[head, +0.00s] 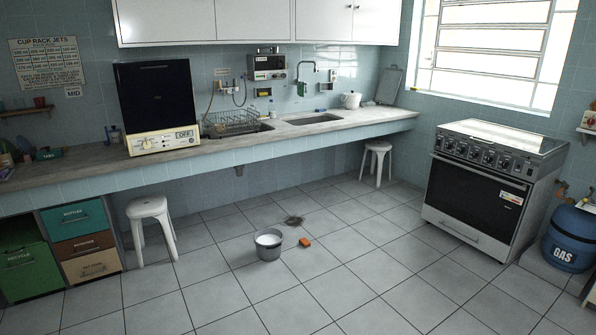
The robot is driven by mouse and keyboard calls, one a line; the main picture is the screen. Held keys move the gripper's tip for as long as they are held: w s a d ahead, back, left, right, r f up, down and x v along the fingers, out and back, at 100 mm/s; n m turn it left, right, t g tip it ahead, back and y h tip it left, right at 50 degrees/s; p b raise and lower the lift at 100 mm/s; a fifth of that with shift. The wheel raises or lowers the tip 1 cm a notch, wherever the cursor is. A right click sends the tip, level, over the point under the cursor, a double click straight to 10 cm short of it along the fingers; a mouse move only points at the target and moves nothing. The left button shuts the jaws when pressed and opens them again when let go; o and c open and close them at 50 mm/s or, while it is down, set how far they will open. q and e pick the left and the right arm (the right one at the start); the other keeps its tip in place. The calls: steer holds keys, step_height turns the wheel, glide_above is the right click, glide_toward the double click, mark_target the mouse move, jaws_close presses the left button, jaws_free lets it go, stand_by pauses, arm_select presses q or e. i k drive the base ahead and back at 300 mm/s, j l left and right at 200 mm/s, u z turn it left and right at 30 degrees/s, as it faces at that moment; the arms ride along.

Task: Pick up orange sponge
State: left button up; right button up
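The orange sponge (304,242) lies on the grey tiled floor in the head view, just right of a grey metal bucket (268,245). There is a narrow gap between the sponge and the bucket. The sponge is small and fully in sight. The bucket stands upright and holds something whitish. Neither of my grippers is in the head view.
A floor drain (293,220) lies behind the sponge. A white stool (152,224) stands at the left and another stool (376,160) under the marble counter (200,153). The oven (488,187) and gas cylinder (570,240) are at the right. The front floor is clear.

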mark_target(304, 241)
steer(key=i, duration=1.9)
steer(key=i+j+z, duration=0.1)
steer(key=i, duration=1.75)
